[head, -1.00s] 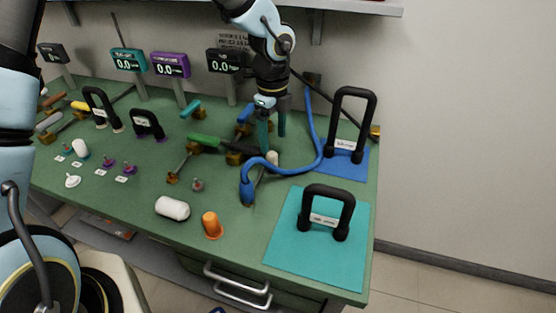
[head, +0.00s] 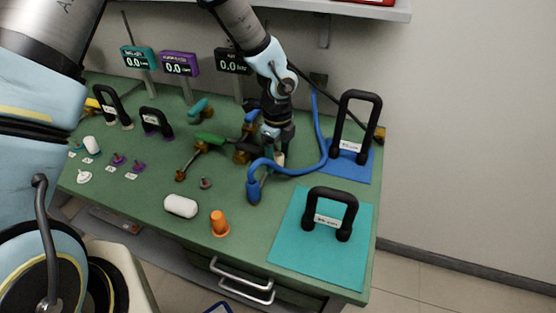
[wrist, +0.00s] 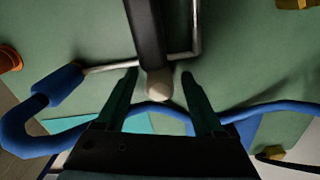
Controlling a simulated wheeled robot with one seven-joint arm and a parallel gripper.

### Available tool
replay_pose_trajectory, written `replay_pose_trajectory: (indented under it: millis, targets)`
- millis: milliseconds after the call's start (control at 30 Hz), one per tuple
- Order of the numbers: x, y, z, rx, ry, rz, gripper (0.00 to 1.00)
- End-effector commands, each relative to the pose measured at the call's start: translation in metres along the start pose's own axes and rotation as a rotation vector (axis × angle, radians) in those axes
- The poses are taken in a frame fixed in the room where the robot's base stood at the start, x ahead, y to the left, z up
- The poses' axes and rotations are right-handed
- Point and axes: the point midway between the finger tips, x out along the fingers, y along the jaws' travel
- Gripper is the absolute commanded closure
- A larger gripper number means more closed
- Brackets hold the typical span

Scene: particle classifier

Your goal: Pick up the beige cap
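The beige cap (wrist: 159,84) is a small rounded piece at the end of a black bar (wrist: 147,35) in the wrist view. In the head view the beige cap (head: 279,159) shows as a small pale piece just below my gripper (head: 277,148). In the wrist view my gripper (wrist: 160,74) is open, with one dark teal finger on each side of the cap. Gaps show between both fingers and the cap. The fingers are mostly hidden in the head view.
A blue hose (head: 292,171) curves close around the cap, and a metal rod (wrist: 108,67) lies beside it. A black handle (head: 354,125) stands on a blue mat, another (head: 329,212) on a teal mat (head: 285,243). An orange cone (head: 219,222) and white capsule (head: 181,206) lie toward the front.

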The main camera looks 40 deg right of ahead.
Motion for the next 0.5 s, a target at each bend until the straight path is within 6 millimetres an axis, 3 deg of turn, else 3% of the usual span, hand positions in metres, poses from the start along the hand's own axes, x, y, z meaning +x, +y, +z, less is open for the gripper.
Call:
replay_pose_trajectory:
  millis: [67,500]
  targets:
    - [-0.0002,0.0000,0.0001,0.000,0.000,0.000,0.41]
    - [-0.0003,-0.0001,0.0000,-0.001,0.000,0.000,0.90]
